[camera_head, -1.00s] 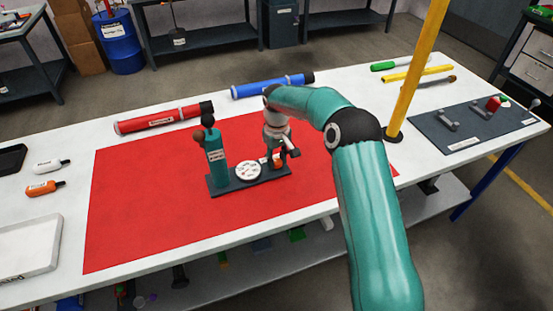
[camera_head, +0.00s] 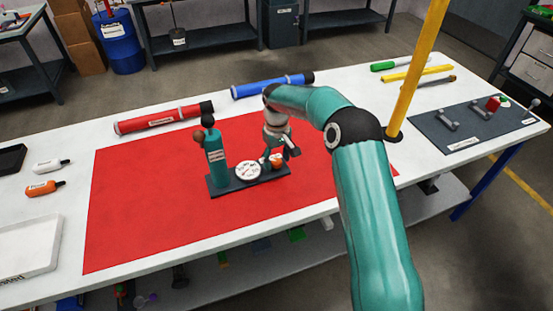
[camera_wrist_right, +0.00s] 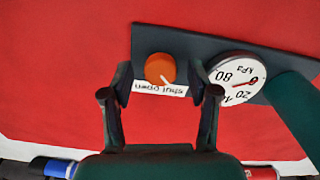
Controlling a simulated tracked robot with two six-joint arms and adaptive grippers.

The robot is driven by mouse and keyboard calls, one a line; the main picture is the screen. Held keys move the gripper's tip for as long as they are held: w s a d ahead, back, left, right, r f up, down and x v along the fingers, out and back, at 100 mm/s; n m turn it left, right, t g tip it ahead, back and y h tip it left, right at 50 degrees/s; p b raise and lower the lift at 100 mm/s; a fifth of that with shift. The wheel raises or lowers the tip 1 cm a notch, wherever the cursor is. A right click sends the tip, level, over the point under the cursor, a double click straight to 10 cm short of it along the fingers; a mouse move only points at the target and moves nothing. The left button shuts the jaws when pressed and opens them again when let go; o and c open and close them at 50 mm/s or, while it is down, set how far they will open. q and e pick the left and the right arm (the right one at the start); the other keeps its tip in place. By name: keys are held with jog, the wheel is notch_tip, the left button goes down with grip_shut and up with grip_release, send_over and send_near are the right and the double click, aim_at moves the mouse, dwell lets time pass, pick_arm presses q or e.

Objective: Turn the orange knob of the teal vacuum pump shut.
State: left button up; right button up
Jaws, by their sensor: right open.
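The teal vacuum pump (camera_head: 216,160) stands upright on a dark base plate on the red mat. Its orange knob (camera_wrist_right: 160,68) is round, with a white pointer mark directed down and slightly right at a white shut/open label (camera_wrist_right: 160,89). In the head view the knob (camera_head: 276,160) shows small below my right gripper. My right gripper (camera_wrist_right: 159,93) is open and empty. My left gripper is out of view.
A white kPa gauge (camera_head: 248,170) sits between the pump body and the knob. A red tube (camera_head: 160,120) and a blue tube (camera_head: 270,86) lie behind. A yellow post (camera_head: 412,80) rises right of my right arm. The front red mat (camera_head: 160,225) is clear.

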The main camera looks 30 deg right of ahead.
aim_at(277, 161)
notch_tip(277, 161, up, 12)
jog(key=shift+f, duration=0.15)
dwell(0.3)
jog(key=shift+f, duration=0.1)
dwell(0.3)
